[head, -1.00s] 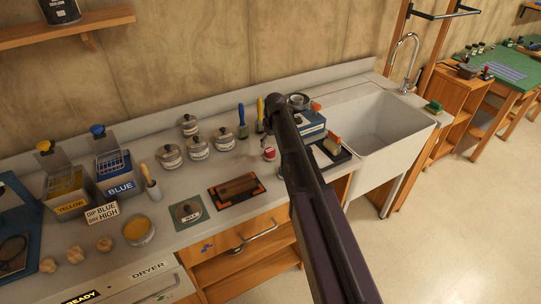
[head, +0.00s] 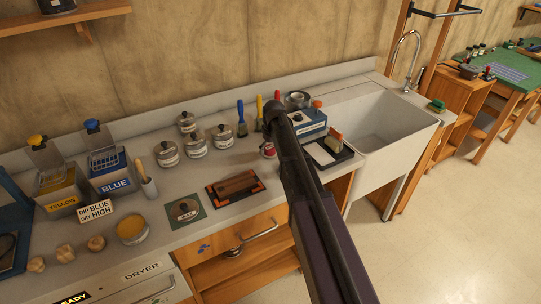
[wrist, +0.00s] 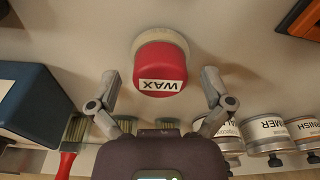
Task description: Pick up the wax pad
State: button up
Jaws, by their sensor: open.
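The wax pad (wrist: 160,68) is a red, rounded piece with a white label reading WAX and a pale base. In the wrist view it stands on the grey counter just beyond my gripper (wrist: 158,85). The two fingers are spread on its left and right, and I see no contact. In the head view the wax pad (head: 268,150) shows as a small red shape beside my arm, partly hidden by it. My gripper's fingers are hidden behind the arm in the head view.
Labelled metal tins (head: 222,136) stand left of the pad. Upright brushes (head: 241,120) stand behind it, and a blue box (head: 309,124) is on its right. A wooden block on a dark tray (head: 235,188) lies nearer the front. The sink (head: 382,130) is further right.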

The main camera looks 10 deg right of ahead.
dwell(0.6)
jog(key=c, duration=1.2)
